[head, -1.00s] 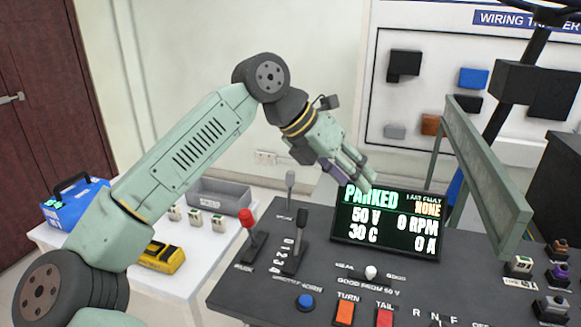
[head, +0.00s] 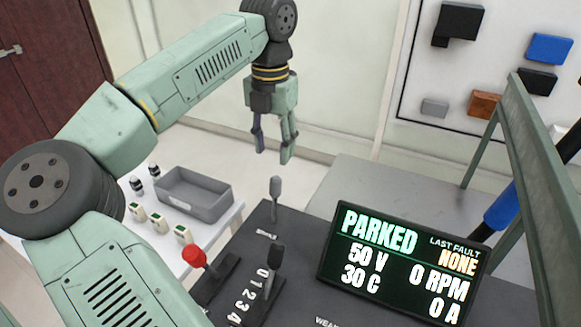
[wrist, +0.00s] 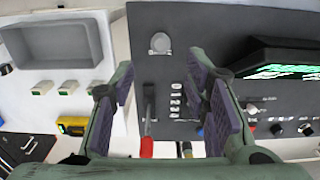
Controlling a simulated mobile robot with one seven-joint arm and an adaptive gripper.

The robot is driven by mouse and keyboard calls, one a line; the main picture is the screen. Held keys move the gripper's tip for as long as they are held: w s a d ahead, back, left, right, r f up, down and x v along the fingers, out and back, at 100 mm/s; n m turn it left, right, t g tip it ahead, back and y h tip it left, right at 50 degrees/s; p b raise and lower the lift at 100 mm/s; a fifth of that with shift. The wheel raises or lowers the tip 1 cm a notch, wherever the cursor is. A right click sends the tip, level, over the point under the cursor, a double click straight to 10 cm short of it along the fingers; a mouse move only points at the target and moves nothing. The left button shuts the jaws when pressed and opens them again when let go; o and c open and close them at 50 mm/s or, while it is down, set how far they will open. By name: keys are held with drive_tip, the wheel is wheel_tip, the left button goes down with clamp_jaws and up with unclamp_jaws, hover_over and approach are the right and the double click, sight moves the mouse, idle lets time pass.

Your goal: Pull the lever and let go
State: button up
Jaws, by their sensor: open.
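Three levers stand at the console's left side. A grey lever (head: 275,197) is at the back, a dark-knobbed lever (head: 275,258) stands by a numbered scale, and a red-knobbed lever (head: 195,258) is at the left. My gripper (head: 272,152) is open and empty, pointing down. In the head view it appears above the grey lever, apart from it. In the wrist view, the round grey knob (wrist: 160,42) shows ahead between the fingers, and the red knob (wrist: 147,147) shows lower between them. The dark lever is largely hidden in the wrist view.
A display (head: 400,262) reading PARKED stands on the console, right of the levers. A grey bin (head: 195,192) and small switch boxes sit on the white table at left. A green metal frame (head: 540,170) rises at right. The space around my gripper is clear.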

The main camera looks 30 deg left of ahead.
sight(275, 178)
drive_tip(key=shift+w+f, duration=0.15)
wheel_tip(275, 178, down, 10)
drive_tip(key=b, duration=0.6)
drive_tip(key=shift+f, duration=0.25)
drive_tip(key=shift+c, duration=0.4)
clamp_jaws()
